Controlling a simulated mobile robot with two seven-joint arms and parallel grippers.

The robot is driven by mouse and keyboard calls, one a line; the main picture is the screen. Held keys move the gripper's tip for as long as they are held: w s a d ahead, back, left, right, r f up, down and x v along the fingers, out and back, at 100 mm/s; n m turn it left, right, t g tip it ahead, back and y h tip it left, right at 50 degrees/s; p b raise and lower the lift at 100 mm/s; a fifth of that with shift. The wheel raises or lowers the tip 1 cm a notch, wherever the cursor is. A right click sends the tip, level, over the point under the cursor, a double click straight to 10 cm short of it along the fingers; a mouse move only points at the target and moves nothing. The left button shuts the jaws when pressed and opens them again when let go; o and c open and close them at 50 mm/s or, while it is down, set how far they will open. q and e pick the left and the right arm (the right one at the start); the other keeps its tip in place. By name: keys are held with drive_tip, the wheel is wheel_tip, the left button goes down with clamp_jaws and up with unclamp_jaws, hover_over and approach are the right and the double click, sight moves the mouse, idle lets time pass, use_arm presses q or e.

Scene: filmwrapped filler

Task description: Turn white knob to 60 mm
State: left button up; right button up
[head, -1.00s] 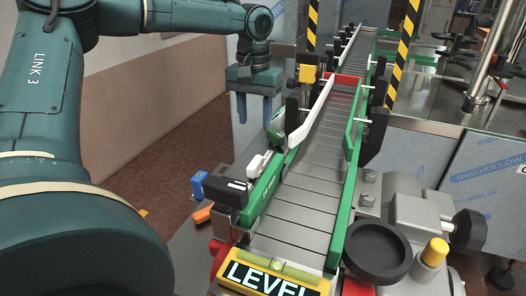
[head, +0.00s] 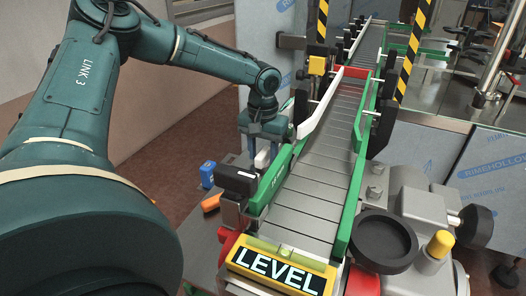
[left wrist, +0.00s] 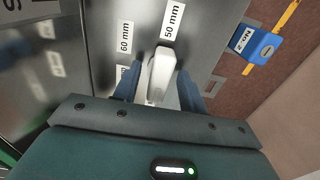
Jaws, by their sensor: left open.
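The white knob (left wrist: 160,75) is a long lever-like handle in the left wrist view. Its far end points toward the "50 mm" label (left wrist: 173,20). The "60 mm" label (left wrist: 126,37) is to its left. My left gripper (left wrist: 158,88) is open, with one blue finger on each side of the knob; whether either finger touches it I cannot tell. In the head view my left gripper (head: 263,150) is lowered beside the conveyor's left rail, and the white knob (head: 262,159) shows only partly there. My right gripper is in neither view.
The conveyor (head: 317,170) with green rails runs beside my left gripper. A blue "No.2" block (left wrist: 263,47) lies near the knob. A black block (head: 237,180), an orange piece (head: 211,202) and a yellow "LEVEL" sign (head: 280,268) are nearer to me.

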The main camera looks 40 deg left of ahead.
use_arm(q)
clamp_jaws()
idle(0.4)
drive_tip(key=shift+m, duration=0.4)
drive_tip(key=m, duration=0.3)
drive_tip(key=shift+m, duration=0.3)
drive_tip(key=m, duration=1.2)
drive_tip(key=shift+m, duration=0.3)
drive_tip(key=m, duration=0.6)
drive_tip(key=shift+m, duration=0.4)
